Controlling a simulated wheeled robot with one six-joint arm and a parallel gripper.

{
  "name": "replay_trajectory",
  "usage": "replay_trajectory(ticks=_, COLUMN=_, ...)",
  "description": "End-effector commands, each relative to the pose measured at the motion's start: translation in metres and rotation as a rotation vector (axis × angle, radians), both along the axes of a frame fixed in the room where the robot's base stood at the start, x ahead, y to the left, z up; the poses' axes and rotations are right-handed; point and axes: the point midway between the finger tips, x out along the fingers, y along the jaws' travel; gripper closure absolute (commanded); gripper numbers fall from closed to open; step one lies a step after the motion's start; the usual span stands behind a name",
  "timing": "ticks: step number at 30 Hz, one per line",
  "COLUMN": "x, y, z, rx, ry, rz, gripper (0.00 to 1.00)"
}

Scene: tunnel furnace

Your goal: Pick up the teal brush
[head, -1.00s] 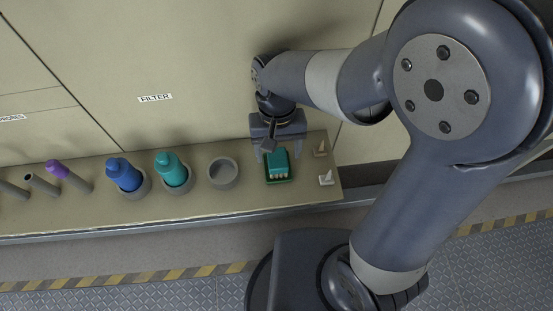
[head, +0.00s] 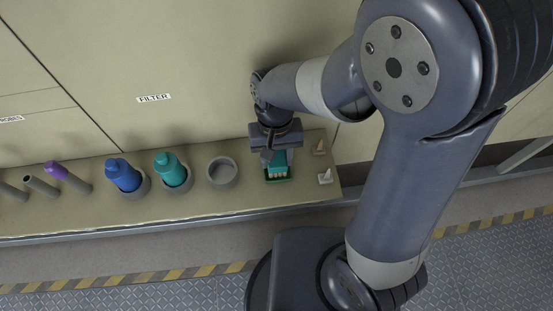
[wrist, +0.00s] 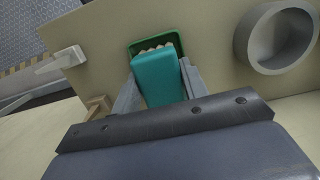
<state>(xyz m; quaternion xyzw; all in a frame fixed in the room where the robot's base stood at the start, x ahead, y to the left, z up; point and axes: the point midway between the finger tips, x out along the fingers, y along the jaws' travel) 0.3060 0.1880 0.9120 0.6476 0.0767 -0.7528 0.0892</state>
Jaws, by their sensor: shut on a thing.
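The teal brush (head: 278,163) has a teal body and pale bristles along its near edge. It sits at a green tray (head: 290,179) on the shelf, and I cannot tell whether it touches the tray. My gripper (head: 277,159) is over the brush from the cabinet side. In the wrist view my gripper (wrist: 158,88) has a grey finger on each side of the brush (wrist: 160,80) and is shut on it. The green tray (wrist: 137,47) shows behind the brush in that view. Part of the brush is hidden under the gripper in the head view.
An empty grey round holder (head: 222,171) stands left of the tray. Further left are a teal bottle (head: 170,168), a blue bottle (head: 123,174) and a purple-topped rod (head: 56,170). Small pale hooks (head: 325,177) stand at the right. The cabinet wall (head: 190,70) rises behind.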

Motion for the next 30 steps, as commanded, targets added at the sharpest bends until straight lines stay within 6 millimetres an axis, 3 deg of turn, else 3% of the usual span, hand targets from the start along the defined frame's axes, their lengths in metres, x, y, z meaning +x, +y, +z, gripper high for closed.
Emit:
replay_trajectory(ticks=3, x=0.0, y=0.0, z=0.0, rx=0.0, ry=0.0, rz=0.0, gripper=0.83)
replay_trajectory(ticks=13, x=0.001, y=0.0, z=0.008, rx=0.002, ry=-0.003, rz=0.0, gripper=0.83)
replay_trajectory(ticks=24, x=0.001, y=0.0, z=0.076, rx=0.003, ry=-0.004, rz=0.0, gripper=0.83)
replay_trajectory(ticks=30, x=0.0, y=0.0, z=0.098, rx=0.001, ry=-0.001, rz=0.0, gripper=0.83)
